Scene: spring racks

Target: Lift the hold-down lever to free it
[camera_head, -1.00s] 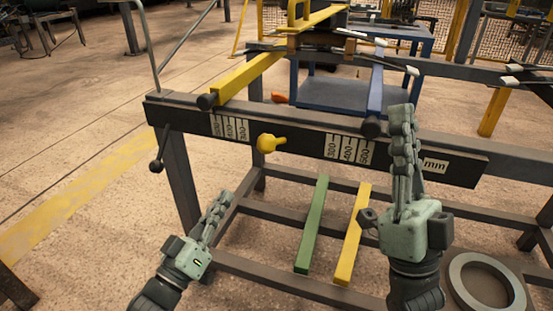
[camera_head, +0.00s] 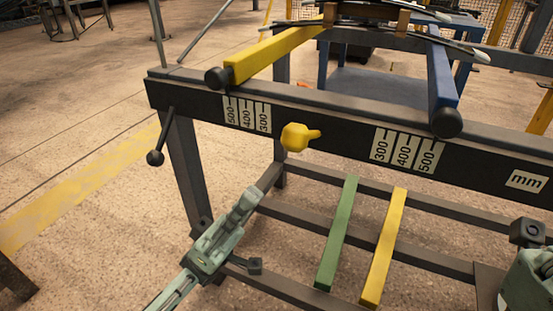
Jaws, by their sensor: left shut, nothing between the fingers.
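A black lever with a ball end (camera_head: 156,150) hangs down from the left end of the dark rack beam (camera_head: 340,142). A yellow knob with a short handle (camera_head: 297,137) sits on the beam's front face. I cannot tell for certain which of them is the hold-down lever. My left gripper (camera_head: 247,200) is shut and empty, below the beam and in front of the rack, apart from both. Only part of my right gripper (camera_head: 530,280) shows at the lower right edge; its fingers are not visible.
A yellow arm (camera_head: 275,54) and a blue arm (camera_head: 440,80) with black ends rest across the beam. Scales and an mm label mark its face. A green bar (camera_head: 337,235) and a yellow bar (camera_head: 384,250) lie on the lower frame. Floor at left is open.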

